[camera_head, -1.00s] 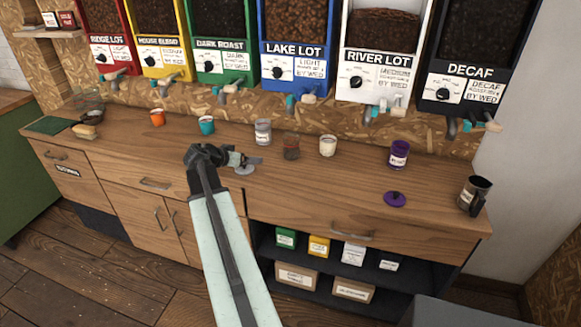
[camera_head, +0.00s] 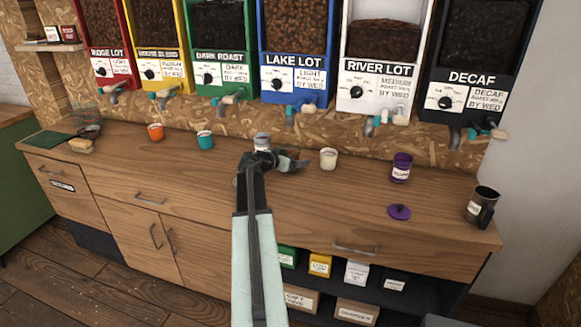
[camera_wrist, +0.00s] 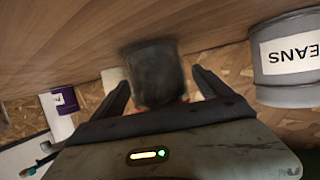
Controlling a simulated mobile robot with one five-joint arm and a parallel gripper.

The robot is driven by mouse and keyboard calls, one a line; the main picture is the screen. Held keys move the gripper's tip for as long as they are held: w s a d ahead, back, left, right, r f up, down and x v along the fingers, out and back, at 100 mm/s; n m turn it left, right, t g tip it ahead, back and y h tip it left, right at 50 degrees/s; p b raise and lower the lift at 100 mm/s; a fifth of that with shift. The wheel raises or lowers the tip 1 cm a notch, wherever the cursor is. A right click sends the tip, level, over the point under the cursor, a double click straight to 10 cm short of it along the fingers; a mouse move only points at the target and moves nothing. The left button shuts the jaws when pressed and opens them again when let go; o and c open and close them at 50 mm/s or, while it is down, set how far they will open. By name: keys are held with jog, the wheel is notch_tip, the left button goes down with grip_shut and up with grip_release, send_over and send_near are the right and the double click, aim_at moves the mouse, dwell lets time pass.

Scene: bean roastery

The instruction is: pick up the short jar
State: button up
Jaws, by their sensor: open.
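A short dark jar (camera_wrist: 153,75) stands between the two fingers of my gripper in the wrist view, upside down in that picture and blurred. A gap shows between it and the right finger; contact on the left cannot be told. In the head view my gripper (camera_head: 290,163) is low over the counter and hides the jar. My gripper also shows in the wrist view (camera_wrist: 160,88), its fingers apart. A grey canister labelled BEANS (camera_wrist: 288,62) is close to the right finger there; it stands behind my wrist in the head view (camera_head: 262,142).
On the wooden counter (camera_head: 340,205), a white cup (camera_head: 328,158), a purple canister (camera_head: 401,168), its purple lid (camera_head: 399,211) and a metal pitcher (camera_head: 482,205) stand to the right. Teal (camera_head: 205,140) and orange (camera_head: 156,132) cups are left. Bean dispensers (camera_head: 295,60) line the wall.

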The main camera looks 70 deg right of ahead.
jog(key=shift+x, duration=0.8)
jog(key=shift+a, duration=0.1)
jog(key=c, duration=1.9)
jog(key=shift+r, duration=0.15)
